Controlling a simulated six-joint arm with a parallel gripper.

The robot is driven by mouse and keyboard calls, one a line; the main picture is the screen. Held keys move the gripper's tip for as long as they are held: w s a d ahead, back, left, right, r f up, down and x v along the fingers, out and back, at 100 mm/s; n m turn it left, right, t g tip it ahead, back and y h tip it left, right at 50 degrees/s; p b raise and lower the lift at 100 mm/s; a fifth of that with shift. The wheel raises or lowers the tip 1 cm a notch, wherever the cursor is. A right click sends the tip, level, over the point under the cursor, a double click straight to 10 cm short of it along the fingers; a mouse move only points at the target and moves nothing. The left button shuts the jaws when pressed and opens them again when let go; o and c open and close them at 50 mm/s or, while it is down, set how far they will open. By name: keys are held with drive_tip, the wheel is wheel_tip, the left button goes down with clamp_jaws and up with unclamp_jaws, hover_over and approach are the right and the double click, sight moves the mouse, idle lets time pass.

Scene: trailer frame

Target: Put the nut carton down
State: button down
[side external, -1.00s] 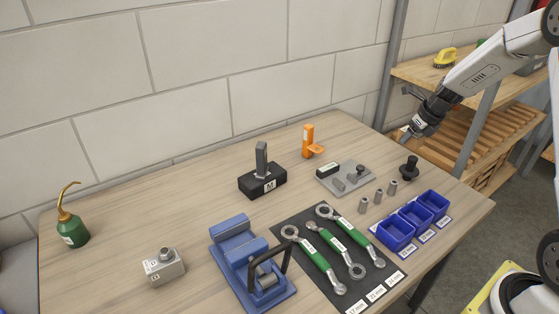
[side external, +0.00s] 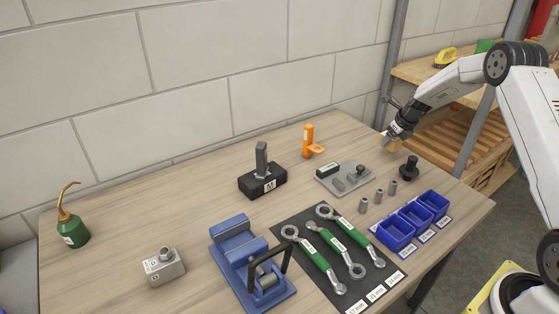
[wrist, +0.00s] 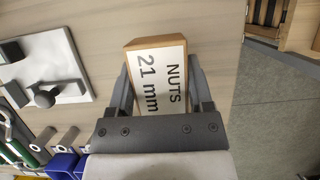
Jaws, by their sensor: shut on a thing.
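The nut carton (wrist: 158,68) is a small brown box with a white label reading "NUTS 21 mm", seen in the wrist view. My gripper (wrist: 162,92) is shut on it, with one dark finger along each side. In the side view the carton (side external: 392,143) is a small tan patch under my gripper (side external: 394,137), near the table's right back edge. Its underside is hidden, and I cannot tell whether it touches the table.
On the wooden table (side external: 200,215) near the carton are a grey plate with parts (side external: 345,179), a black knobbed piece (side external: 409,168), several small sockets (side external: 378,196) and blue bins (side external: 415,218). A wooden shelf (side external: 470,128) stands beyond the table's right edge.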

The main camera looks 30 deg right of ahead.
sight(385, 156)
drive_tip(key=shift+w+d+f, duration=0.1)
drive_tip(key=shift+w+f, duration=0.05)
drive_tip(key=shift+w+d+f, duration=0.1)
drive_tip(key=shift+w+f, duration=0.15)
drive_tip(key=shift+f, duration=1.6)
drive_tip(key=shift+f, duration=0.1)
unclamp_jaws()
drive_tip(key=v, duration=1.2)
